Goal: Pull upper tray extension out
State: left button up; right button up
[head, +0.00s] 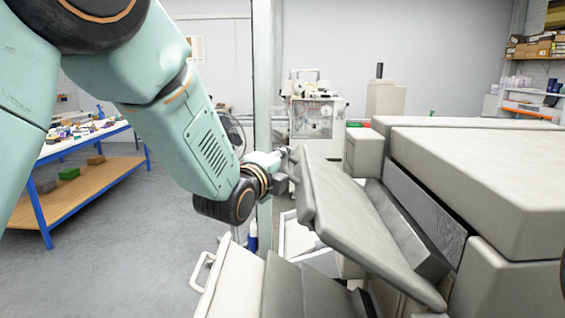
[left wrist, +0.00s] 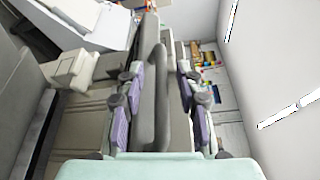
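The upper tray (head: 350,210) is a grey padded panel on the grey machine in the head view, sloping down to the right. My left gripper (head: 287,168) is at its upper left end, small and partly hidden in this view. In the left wrist view, the fingers with purple pads of my left gripper (left wrist: 161,115) stand on both sides of a grey upright bar (left wrist: 161,95) at the tray's edge. A gap shows between the bar and the right-hand pads, so the gripper looks open around it. Contact on the left side is unclear. My right gripper is not in view.
The large grey machine body (head: 485,180) fills the right side. A lower tray with a light handle (head: 203,270) stands below the upper tray. A blue-legged workbench (head: 85,185) is at left, with open floor (head: 130,265) before it. A pale post (head: 263,80) rises behind the gripper.

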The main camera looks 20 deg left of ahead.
pick_arm(q)
jog(key=shift+d, duration=0.55)
jog(key=c, duration=0.4)
jog(key=shift+a, duration=0.3)
grip_shut()
jog(key=shift+d, duration=0.1)
